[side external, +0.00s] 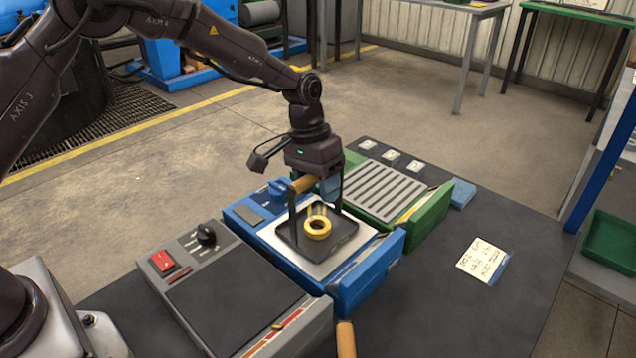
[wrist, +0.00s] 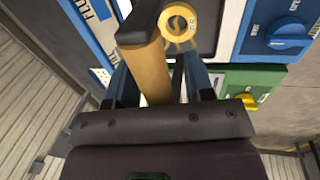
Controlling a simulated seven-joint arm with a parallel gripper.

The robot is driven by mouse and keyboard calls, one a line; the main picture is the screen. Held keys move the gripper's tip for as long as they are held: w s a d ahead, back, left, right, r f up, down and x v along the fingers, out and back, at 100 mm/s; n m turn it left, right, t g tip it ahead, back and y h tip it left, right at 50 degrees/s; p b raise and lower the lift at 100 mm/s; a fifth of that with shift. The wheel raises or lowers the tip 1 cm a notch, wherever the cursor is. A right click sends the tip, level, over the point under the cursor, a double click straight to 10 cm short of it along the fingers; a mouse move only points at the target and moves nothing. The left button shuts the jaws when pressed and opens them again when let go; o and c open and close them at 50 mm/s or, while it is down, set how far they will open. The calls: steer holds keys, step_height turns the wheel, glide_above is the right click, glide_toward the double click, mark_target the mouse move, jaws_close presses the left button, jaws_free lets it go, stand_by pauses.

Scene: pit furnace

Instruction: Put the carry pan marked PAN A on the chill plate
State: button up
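A dark square carry pan (side external: 341,232) sits on the pale top of a blue unit (side external: 366,277). A yellow ring (side external: 318,228) lies in the pan and also shows in the wrist view (wrist: 163,24). Uprights carry the pan's wooden handle (side external: 303,184). My gripper (side external: 322,187) points down over the pan, its blue fingers on either side of the handle, which also shows in the wrist view (wrist: 151,72). Whether they press on it is unclear. I cannot read PAN A. A green unit with a slatted grey top (side external: 375,190) stands behind; no readable label shows which unit is the chill plate.
A grey unit with a dark top (side external: 235,300) and red switch stands at front left. Another wooden handle (side external: 346,340) shows at the bottom edge. A written note (side external: 484,260) and blue pad (side external: 462,194) lie at right. The dark bench around the note is clear.

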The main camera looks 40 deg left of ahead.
step_height(320, 180, up, 12)
steer(key=a, duration=0.2)
steer(key=shift+a, duration=0.2)
stand_by(0.3)
steer(key=s+a+r+t, duration=0.2)
steer(key=s+r, duration=0.5)
steer(key=r, duration=0.1)
steer(key=s+a+t+y, duration=0.1)
steer(key=s+a, duration=0.1)
steer(key=s, duration=0.9)
steer(key=s+a+t+y, duration=0.1)
steer(key=s+a+t, duration=0.1)
steer(key=s, duration=0.9)
steer(key=shift+t, duration=0.3)
steer(key=shift+s+r, duration=0.1)
steer(key=shift+r, duration=0.05)
